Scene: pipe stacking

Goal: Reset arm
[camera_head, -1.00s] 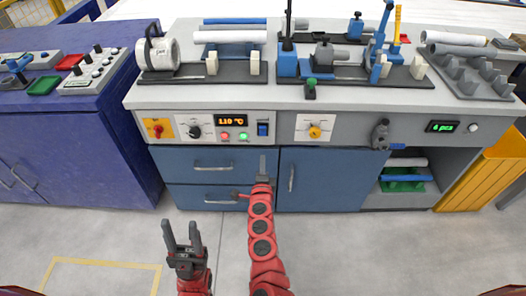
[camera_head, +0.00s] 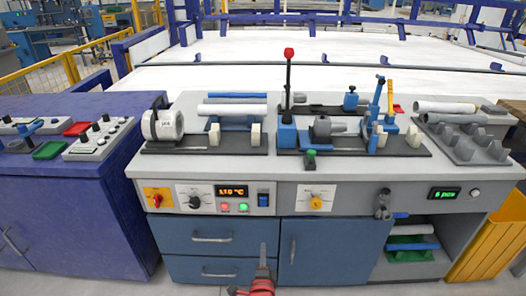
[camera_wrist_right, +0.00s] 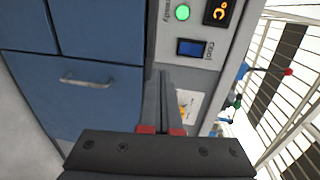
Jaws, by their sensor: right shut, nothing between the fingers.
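My right gripper (camera_head: 263,262) is at the bottom of the head view, in front of the workbench's blue drawers and door. Its fingers are together and hold nothing. In the right wrist view the gripper (camera_wrist_right: 166,100) points at the bench front, beside the blue switch (camera_wrist_right: 191,47); its two grey fingers lie side by side. My left gripper is out of the head view now.
The workbench (camera_head: 270,175) carries a heater fixture (camera_head: 163,127), a clamp station (camera_head: 330,131) with a red-tipped lever (camera_head: 288,70), and a grey rack (camera_head: 468,140) with pipes. A purple cabinet (camera_head: 70,215) stands at left, a yellow bin (camera_head: 492,240) at right.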

